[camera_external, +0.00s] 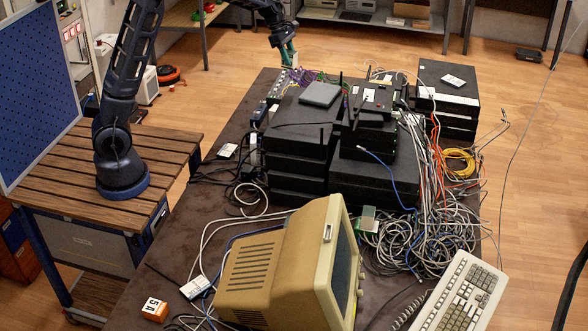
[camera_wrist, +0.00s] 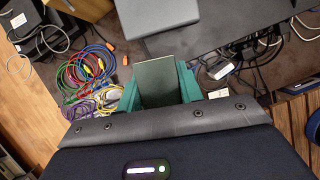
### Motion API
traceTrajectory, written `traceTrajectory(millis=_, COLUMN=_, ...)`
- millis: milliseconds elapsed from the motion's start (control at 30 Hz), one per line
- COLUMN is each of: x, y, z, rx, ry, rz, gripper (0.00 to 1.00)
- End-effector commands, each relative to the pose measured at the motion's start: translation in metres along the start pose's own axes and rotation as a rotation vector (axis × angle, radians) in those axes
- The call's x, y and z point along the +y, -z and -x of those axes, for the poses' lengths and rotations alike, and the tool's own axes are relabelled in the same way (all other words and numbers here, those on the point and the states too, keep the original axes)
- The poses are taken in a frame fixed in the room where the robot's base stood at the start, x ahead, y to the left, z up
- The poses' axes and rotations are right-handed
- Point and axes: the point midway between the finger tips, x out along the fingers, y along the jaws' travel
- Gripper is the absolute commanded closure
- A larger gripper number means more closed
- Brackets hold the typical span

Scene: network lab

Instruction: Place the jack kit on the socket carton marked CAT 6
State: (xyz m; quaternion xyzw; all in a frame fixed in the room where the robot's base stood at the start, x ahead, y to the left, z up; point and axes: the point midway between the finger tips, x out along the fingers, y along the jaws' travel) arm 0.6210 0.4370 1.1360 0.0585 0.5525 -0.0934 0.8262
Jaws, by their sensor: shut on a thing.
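My gripper (camera_external: 288,56) is above the far end of the brown table, left of the black equipment stacks. Its teal fingers (camera_wrist: 158,92) are shut on a flat grey-green piece (camera_wrist: 157,80), which I take to be the jack kit; no label on it is readable. In the external view only a small pale part of it shows below the fingers. A small orange-and-white carton (camera_external: 153,307) at the table's near left edge bears a sideways mark that looks like "5A". I cannot make out a "CAT 6" mark in either view.
Black equipment stacks (camera_external: 297,150) fill the middle of the table (camera_external: 185,245). A beige monitor (camera_external: 275,265), a keyboard (camera_external: 462,292) and tangled cables (camera_external: 425,230) crowd the near side. Coiled coloured cables (camera_wrist: 88,68) lie left of my gripper in the wrist view.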

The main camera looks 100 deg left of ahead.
Motion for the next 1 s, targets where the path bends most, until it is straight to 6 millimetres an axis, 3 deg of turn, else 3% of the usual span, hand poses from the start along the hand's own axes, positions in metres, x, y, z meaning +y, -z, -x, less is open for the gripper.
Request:
traceTrajectory(millis=33, x=0.017, y=0.015, z=0.006, rx=0.000, ry=-0.018, rz=0.040, gripper=0.89)
traceTrajectory(millis=200, x=0.053, y=0.048, z=0.019, rx=0.000, ry=-0.060, rz=0.132, gripper=0.89)
traceTrajectory(millis=433, x=0.081, y=0.079, z=0.028, rx=0.001, ry=-0.093, rz=0.209, gripper=0.89)
traceTrajectory(millis=633, x=0.078, y=0.089, z=-0.004, rx=0.001, ry=-0.088, rz=0.205, gripper=0.89)
traceTrajectory(millis=867, x=0.078, y=0.098, z=-0.027, rx=0.000, ry=-0.089, rz=0.205, gripper=0.89)
traceTrajectory(millis=1000, x=0.078, y=0.110, z=-0.053, rx=0.001, ry=-0.088, rz=0.206, gripper=0.89)
